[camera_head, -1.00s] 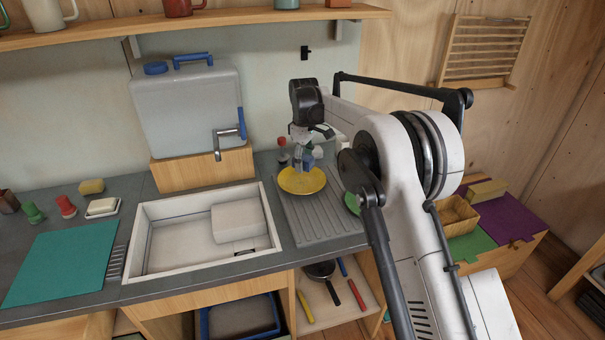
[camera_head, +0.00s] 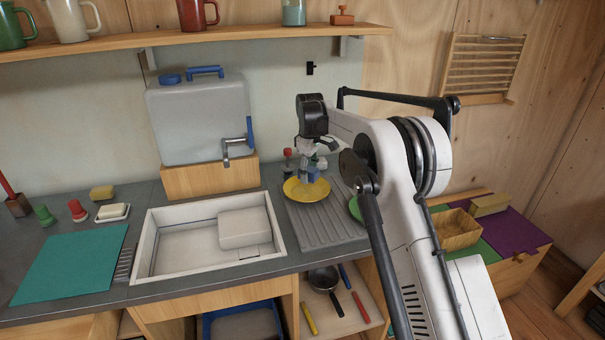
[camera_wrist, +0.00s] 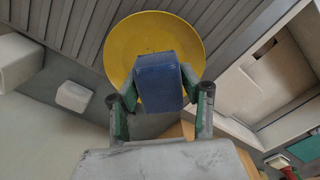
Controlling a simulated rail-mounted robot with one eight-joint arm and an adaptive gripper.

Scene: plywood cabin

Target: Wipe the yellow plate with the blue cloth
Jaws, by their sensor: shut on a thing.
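The yellow plate (camera_head: 294,191) lies on the grey ribbed drainboard right of the sink. It also shows in the wrist view (camera_wrist: 122,50), with dark marks on its surface near the cloth. The blue cloth (camera_wrist: 158,82) is a folded block between the fingers of my gripper (camera_wrist: 160,103). My gripper (camera_head: 310,170) is shut on it, over the plate. The cloth (camera_head: 312,175) covers part of the plate; I cannot tell whether it touches the surface.
The white sink (camera_head: 160,222) lies left of the ribbed drainboard (camera_head: 322,225). A grey water container (camera_head: 196,120) with a tap stands behind the sink. Small bottles (camera_head: 288,157) stand behind the plate. A green item (camera_head: 355,208) lies right, partly hidden by my arm.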

